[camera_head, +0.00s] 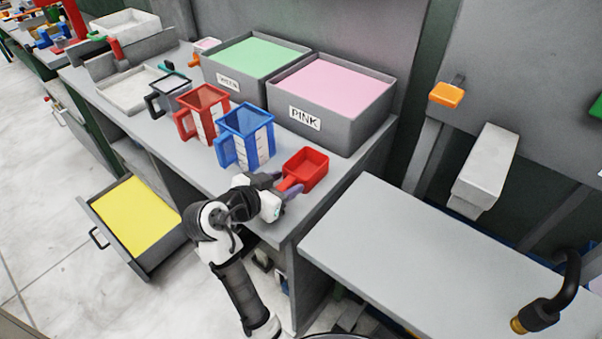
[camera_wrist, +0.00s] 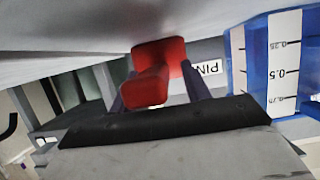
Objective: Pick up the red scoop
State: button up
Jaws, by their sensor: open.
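The red scoop (camera_head: 306,170) sits on the grey counter near its right end, its handle pointing left and toward me. In the wrist view the red scoop (camera_wrist: 158,72) shows with its handle end between the two fingers. My gripper (camera_head: 279,188) is open around the handle, with one finger on each side. Whether either finger touches the handle cannot be told. In the wrist view my gripper (camera_wrist: 150,95) has its fingers apart on both sides of the handle.
A blue measuring jug (camera_head: 245,137) stands just left of the scoop, with a red jug (camera_head: 203,114) beyond it. A grey bin labelled PINK (camera_head: 345,125) stands behind. A drawer with yellow contents (camera_head: 134,216) is open below.

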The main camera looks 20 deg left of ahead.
jog(key=shift+c, duration=0.2)
grip_shut()
dwell(0.3)
